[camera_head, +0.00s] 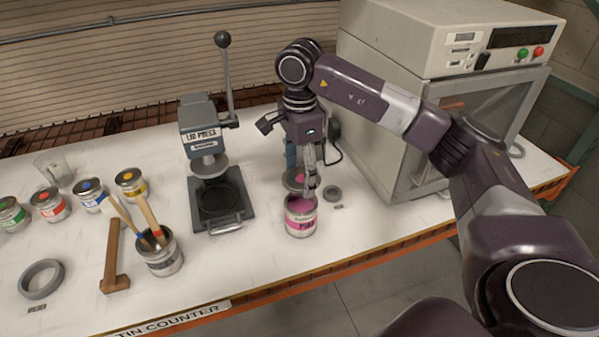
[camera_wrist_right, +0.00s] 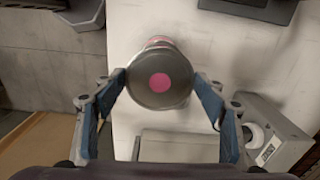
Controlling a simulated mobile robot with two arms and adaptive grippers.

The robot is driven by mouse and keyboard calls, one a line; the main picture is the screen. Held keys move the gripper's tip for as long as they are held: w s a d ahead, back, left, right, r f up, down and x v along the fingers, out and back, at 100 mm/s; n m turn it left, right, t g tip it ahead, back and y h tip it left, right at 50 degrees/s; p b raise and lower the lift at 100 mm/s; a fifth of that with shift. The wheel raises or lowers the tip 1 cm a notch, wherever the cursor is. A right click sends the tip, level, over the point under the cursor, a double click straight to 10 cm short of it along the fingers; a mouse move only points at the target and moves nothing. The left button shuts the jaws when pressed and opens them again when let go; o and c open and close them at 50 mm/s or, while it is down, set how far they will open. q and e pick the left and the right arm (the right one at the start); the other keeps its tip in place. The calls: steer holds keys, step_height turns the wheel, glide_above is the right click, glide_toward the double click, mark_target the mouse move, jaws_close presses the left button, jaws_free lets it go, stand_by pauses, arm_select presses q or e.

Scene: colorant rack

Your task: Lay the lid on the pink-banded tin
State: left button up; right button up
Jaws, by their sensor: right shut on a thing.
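The pink-banded tin (camera_head: 300,226) stands upright and open on the white counter, with pink paint showing inside. My right gripper (camera_head: 306,180) is just above and behind it, shut on a round grey lid (camera_head: 293,181). In the right wrist view the lid (camera_wrist_right: 160,88) has a pink dot at its centre and sits between the two fingertips (camera_wrist_right: 160,82). There the lid hides most of the tin, and only a pink edge shows beyond it. In the head view the lid looks apart from the tin's rim. My left gripper is in neither view.
A lid press (camera_head: 205,150) stands left of the tin. A grey cabinet (camera_head: 430,70) is behind at right. A small ring (camera_head: 332,193) lies beside the tin. A brush tin (camera_head: 162,256), wooden mallet (camera_head: 112,258), large ring (camera_head: 41,279) and several colour tins are left.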

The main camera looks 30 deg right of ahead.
step_height(320, 180, down, 4)
steer(key=shift+r+b, duration=0.15)
steer(key=shift+b, duration=1)
steer(key=shift+f+b, duration=0.55)
steer(key=shift+f, duration=0.25)
steer(key=shift+w, duration=0.1)
steer(key=shift+f+b, duration=0.55)
steer(key=shift+f, duration=0.1)
steer(key=o, duration=0.8)
steer(key=shift+o, duration=0.2)
